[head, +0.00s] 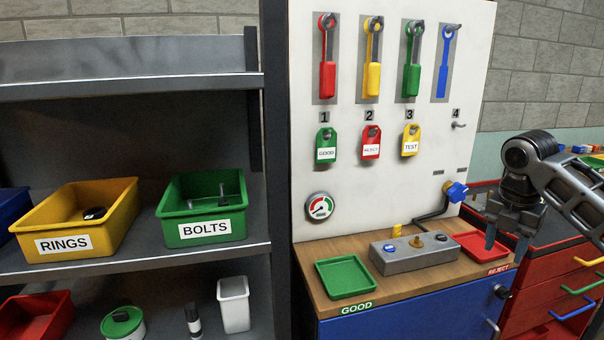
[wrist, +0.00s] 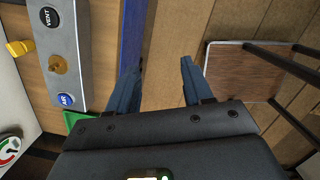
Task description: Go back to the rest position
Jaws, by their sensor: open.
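My gripper (head: 508,232) is at the right in the head view, in front of the red REJECT tray (head: 476,242) and beside the red drawer cabinet. In the wrist view my gripper (wrist: 160,82) points down with its two blue-grey fingers apart and nothing between them. Below it lie the blue front edge of the bench (wrist: 132,40) and the wood-coloured floor (wrist: 172,35).
A grey control box (head: 412,253) and an empty green GOOD tray (head: 345,277) stand on the bench. A blue valve knob (head: 457,191) is close left of my gripper. A stool (wrist: 240,70) shows at right in the wrist view. Bins fill the left shelf.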

